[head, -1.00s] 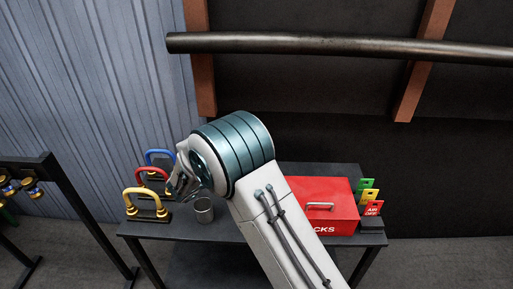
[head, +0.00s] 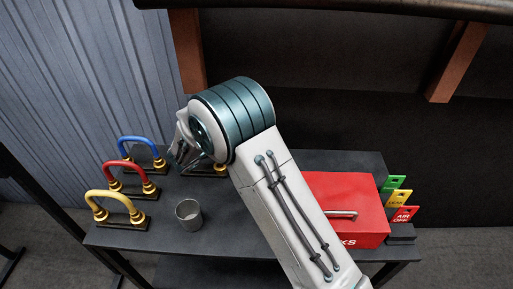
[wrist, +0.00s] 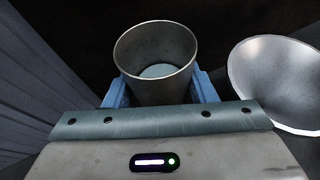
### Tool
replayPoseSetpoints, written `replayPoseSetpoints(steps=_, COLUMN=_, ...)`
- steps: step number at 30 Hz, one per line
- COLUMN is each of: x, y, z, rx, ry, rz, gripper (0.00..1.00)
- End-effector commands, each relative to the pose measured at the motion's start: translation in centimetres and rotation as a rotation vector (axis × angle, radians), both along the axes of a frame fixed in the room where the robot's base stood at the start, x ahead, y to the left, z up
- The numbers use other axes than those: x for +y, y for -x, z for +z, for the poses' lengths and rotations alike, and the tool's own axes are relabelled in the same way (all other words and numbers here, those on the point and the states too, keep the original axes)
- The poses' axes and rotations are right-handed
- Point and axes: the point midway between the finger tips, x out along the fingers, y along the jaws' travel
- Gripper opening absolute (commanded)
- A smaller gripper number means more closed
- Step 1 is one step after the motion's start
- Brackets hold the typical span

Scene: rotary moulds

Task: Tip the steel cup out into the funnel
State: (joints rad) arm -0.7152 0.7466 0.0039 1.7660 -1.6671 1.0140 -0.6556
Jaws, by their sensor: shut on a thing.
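In the wrist view my gripper (wrist: 158,88) is shut on the steel cup (wrist: 155,62), with a blue finger on either side. The cup's mouth faces the camera and a pale disc shows at its bottom; I cannot tell whether that is contents or the base. The funnel (wrist: 280,85), a wide pale metal cone, is to the right of the cup and apart from it.
A separate grey cup (head: 188,215) stands on the dark table (head: 235,240). Blue (head: 138,147), red (head: 125,170) and yellow (head: 108,200) handles stand at the left. A red box (head: 350,195) and coloured tags (head: 397,198) are at the right.

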Motion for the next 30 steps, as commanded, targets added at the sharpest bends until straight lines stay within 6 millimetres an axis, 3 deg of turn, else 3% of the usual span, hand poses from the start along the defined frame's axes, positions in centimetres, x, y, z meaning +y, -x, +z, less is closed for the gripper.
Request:
replayPoseSetpoints(steps=3, x=0.0, y=0.0, z=-0.9, rx=-0.001, ry=0.000, rz=0.000, gripper=0.23)
replayPoseSetpoints(steps=17, x=-0.1, y=0.0, z=-1.0, rx=-0.005, ry=-0.006, rz=-0.001, gripper=0.23)
replayPoseSetpoints(steps=30, x=-1.0, y=0.6, z=-0.8, rx=-0.097, ry=-0.151, rz=-0.003, gripper=0.23)
